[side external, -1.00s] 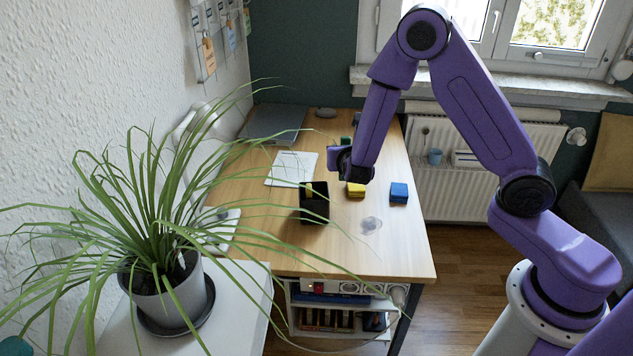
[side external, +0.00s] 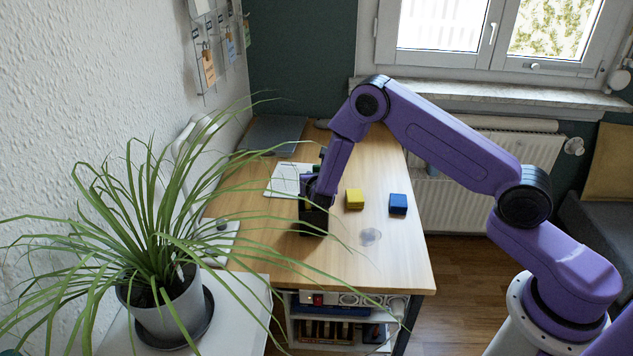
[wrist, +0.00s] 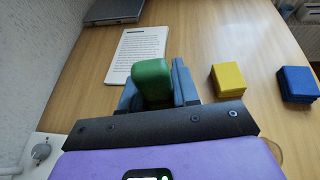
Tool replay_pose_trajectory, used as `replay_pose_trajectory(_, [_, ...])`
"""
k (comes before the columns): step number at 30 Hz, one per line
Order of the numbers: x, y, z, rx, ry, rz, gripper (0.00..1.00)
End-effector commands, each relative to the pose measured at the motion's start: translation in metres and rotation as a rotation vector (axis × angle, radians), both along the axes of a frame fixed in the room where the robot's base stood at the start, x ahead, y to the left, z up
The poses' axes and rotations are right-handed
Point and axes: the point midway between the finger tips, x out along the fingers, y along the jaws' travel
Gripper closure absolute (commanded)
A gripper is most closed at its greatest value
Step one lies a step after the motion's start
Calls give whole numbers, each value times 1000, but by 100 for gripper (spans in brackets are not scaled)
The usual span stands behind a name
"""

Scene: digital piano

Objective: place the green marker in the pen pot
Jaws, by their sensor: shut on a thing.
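The green marker (wrist: 152,80) is held between the two fingers of my gripper (wrist: 155,90) in the wrist view, its thick green end showing. A small green bit of it (side external: 322,154) shows beside my wrist in the side view. The pot is not visible in the wrist view.
A yellow block (side external: 354,199) and a blue block (side external: 398,204) lie right of the pot. A white notepad (side external: 285,180) and a grey laptop (side external: 270,133) lie behind. A plant's (side external: 165,230) long leaves reach over the desk's left front.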

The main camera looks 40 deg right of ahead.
Motion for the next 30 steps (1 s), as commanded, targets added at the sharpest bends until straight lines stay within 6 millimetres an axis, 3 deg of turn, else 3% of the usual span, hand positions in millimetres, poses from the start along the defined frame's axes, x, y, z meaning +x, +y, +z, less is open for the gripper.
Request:
replay_pose_trajectory(5, [0,0,-14,-1,-1,0,98])
replay_pose_trajectory(30, [0,0,-27,0,-2,1,98])
